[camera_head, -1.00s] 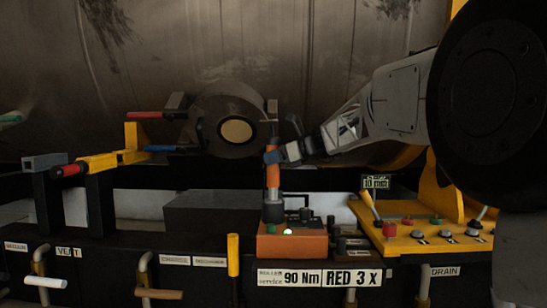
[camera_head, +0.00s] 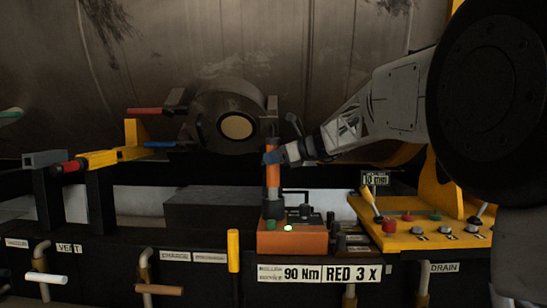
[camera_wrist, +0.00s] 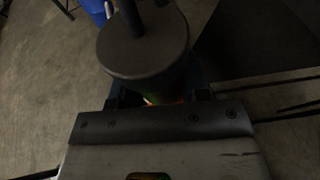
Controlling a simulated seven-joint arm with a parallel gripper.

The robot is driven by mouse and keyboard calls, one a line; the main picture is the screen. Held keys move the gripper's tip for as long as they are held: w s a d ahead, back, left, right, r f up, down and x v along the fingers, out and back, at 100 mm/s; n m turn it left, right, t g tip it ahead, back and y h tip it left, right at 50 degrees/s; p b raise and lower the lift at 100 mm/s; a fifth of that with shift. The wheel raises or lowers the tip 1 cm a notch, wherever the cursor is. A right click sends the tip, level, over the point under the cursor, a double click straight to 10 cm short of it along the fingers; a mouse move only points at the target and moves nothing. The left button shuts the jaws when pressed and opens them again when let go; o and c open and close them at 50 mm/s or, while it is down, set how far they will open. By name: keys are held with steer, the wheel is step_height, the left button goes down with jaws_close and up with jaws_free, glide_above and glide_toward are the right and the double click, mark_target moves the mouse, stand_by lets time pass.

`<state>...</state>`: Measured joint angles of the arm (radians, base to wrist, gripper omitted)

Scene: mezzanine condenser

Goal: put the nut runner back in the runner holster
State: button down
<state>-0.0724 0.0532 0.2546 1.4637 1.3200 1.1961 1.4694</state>
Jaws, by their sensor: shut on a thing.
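The nut runner (camera_head: 272,176) is an upright orange tool with a blue band and a dark upper end. My gripper (camera_head: 273,157) is shut around it at the blue band, reaching in from the right. A dark cylinder (camera_head: 273,211) shows directly below the orange part, at the left of an orange box (camera_head: 300,240) with a lit green lamp. I cannot tell whether this cylinder is the runner's lower end or a holster cup. In the wrist view, the runner's round dark top (camera_wrist: 143,45) stands just beyond the gripper; the fingers are mostly hidden.
A yellow panel (camera_head: 400,238) with knobs and levers stands to the right. A yellow post (camera_head: 233,250) rises at left of the orange box. A yellow tool (camera_head: 100,159) lies across black stands at left. A round grey flange (camera_head: 225,122) is behind.

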steer(key=shift+f, duration=0.75)
stand_by(0.7)
steer(key=c, duration=0.6)
jaws_free()
steer(key=shift+c, duration=0.2)
steer(key=shift+o, duration=0.7)
steer(key=shift+f, duration=0.15)
steer(key=shift+d, duration=0.1)
steer(key=v, duration=0.7)
steer(key=shift+d+r, duration=0.25)
steer(key=shift+s, duration=0.15)
